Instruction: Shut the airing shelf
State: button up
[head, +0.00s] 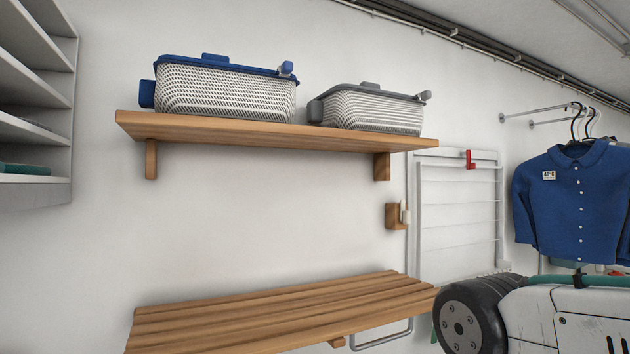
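A slatted wooden shelf (270,312), which I take to be the airing shelf, juts out from the wall at the bottom of the head view. It lies roughly level, folded out, with nothing on it. A bent metal bar (383,338) shows below its right end, and its lower front is cut off by the picture edge. A small wooden block with a pale catch (396,215) is on the wall above its right end. Part of my arm shows at the lower right, near the shelf's right end. My gripper is not in view.
A solid wooden wall shelf (270,135) above holds a blue-lidded basket (225,92) and a grey-lidded basket (372,112). A white rack (458,220) with a red clip (470,160) stands flat to the wall. A blue shirt (580,200) hangs right. The wall between the shelves is bare.

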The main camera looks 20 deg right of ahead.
aim_at(278, 321)
jog(key=u, duration=1.65)
jog(key=k, duration=1)
jog(key=z, duration=1.9)
